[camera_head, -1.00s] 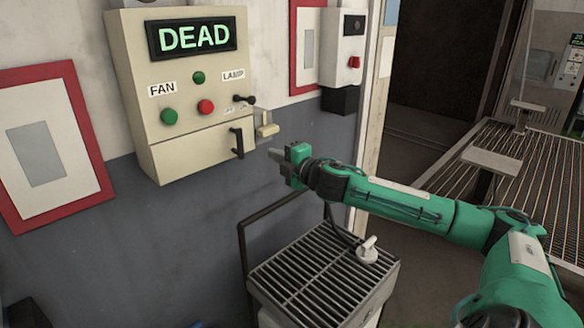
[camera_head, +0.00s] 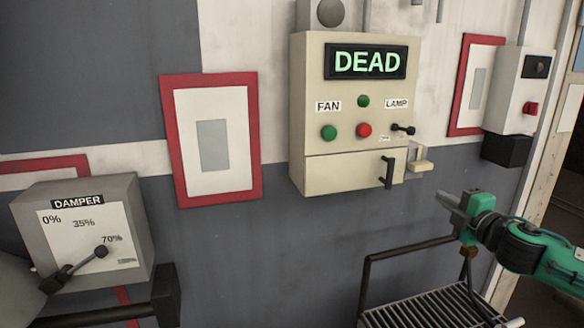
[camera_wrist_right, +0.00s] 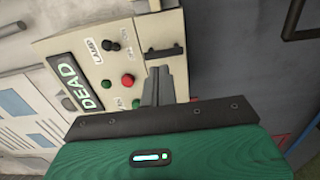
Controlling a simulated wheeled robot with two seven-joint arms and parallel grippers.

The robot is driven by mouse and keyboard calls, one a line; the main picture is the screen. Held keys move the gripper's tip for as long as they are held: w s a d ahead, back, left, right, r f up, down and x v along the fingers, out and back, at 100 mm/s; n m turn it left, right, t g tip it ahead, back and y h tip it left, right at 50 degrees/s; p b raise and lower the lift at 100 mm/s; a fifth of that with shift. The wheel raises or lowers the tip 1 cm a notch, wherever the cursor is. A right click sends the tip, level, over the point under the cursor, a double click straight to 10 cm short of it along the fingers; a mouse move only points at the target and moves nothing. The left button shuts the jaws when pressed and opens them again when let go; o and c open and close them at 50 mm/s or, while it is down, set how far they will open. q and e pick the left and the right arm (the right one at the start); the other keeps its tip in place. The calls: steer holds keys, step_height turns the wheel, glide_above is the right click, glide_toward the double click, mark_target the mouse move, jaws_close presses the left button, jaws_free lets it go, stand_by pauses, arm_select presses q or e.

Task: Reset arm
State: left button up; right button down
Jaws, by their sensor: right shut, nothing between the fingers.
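My right gripper (camera_head: 449,205) comes in from the right in the head view. It is shut and empty, below and right of the cream control box (camera_head: 343,174), apart from its black handle (camera_head: 388,172). In the right wrist view the closed fingers (camera_wrist_right: 160,86) appear in front of the box (camera_wrist_right: 82,47), with the handle (camera_wrist_right: 165,52) near their tips. The box's display (camera_head: 366,62) reads DEAD. My left gripper is not in view.
A slatted metal stand with a dark rail (camera_head: 410,248) is below the right gripper. Red-framed panels (camera_head: 254,150) hang on the wall. A red-button box (camera_head: 518,90) is at right.

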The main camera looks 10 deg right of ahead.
steer(key=s+a+f+m+g+h, duration=0.1)
steer(key=s+a+f+m+g, duration=0.2)
steer(key=f, duration=0.7)
steer(key=s+a+f+m+g+h, duration=0.1)
steer(key=s+a+f+m, duration=0.35)
steer(key=f, duration=0.45)
steer(key=s+a+f+m+g+h, duration=0.1)
steer(key=s+a+f+m+g, duration=0.25)
steer(key=f, duration=0.65)
steer(key=s+a+f+m+g+y, duration=0.1)
steer(key=s+a+f+m+g, duration=0.3)
steer(key=s+a, duration=0.55)
steer(key=s+a+f+m+g+y, duration=0.1)
steer(key=s+a+f+m+g, duration=0.3)
steer(key=s, duration=1)
step_height(320, 180, down, 32)
steer(key=n, duration=0.2)
steer(key=s+d+f+g, duration=0.1)
steer(key=s+d+f, duration=0.2)
steer(key=s+f, duration=1.6)
steer(key=shift+s+f+n, duration=0.3)
steer(key=shift+f, duration=0.55)
